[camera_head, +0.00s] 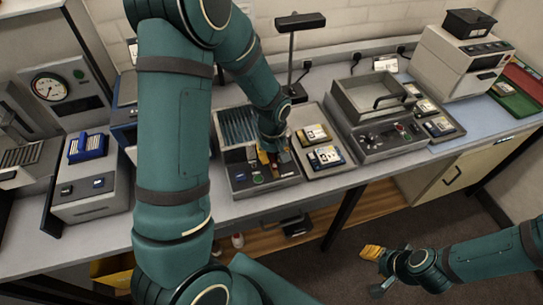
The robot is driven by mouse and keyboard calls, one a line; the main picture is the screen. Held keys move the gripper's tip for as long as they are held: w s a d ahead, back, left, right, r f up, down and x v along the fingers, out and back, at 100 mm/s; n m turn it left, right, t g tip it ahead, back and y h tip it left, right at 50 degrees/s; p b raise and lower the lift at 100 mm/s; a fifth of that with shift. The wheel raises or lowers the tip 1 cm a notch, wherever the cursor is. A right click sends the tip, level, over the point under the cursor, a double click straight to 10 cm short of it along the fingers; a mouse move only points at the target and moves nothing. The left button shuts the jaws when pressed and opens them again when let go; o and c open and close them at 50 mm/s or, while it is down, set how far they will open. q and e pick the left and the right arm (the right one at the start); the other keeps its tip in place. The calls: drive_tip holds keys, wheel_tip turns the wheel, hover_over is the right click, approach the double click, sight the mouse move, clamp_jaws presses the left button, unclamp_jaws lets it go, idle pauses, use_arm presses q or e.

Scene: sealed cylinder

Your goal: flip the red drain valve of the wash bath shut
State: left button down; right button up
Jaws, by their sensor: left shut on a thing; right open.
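The wash bath (222,132) appears to be the grey unit with a blue ribbed basin, left of the middle of the bench. My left gripper (273,161) is low over the right part of its front panel. Its fingers are shut on a small part there, which appears to be the red drain valve (285,157). The gripper mostly covers the valve, so its exact angle cannot be told. My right gripper (374,271) is open and empty, out in front of the bench and well away from the bath.
Trays with labelled packs (325,157) stand close at the bath's right. Beyond is a grey unit with an open basin (375,96). A black lamp (291,50) rises behind. A unit with a blue rack (88,147) stands left. Floor near my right gripper is clear.

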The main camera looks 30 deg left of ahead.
use_arm(q)
drive_tip(key=shift+w+d+f+m+b, duration=0.1)
drive_tip(key=shift+d+m+b, duration=0.15)
drive_tip(key=shift+m, duration=0.8)
drive_tip(key=shift+w+d+m+b, duration=0.1)
drive_tip(key=shift+d+m+b, duration=0.15)
drive_tip(key=shift+m, duration=0.8)
drive_tip(key=c, duration=1)
unclamp_jaws()
drive_tip(key=shift+o, duration=0.2)
wheel_tip(320, 180, up, 8)
drive_tip(key=shift+f, duration=0.2)
drive_tip(key=shift+o, duration=0.3)
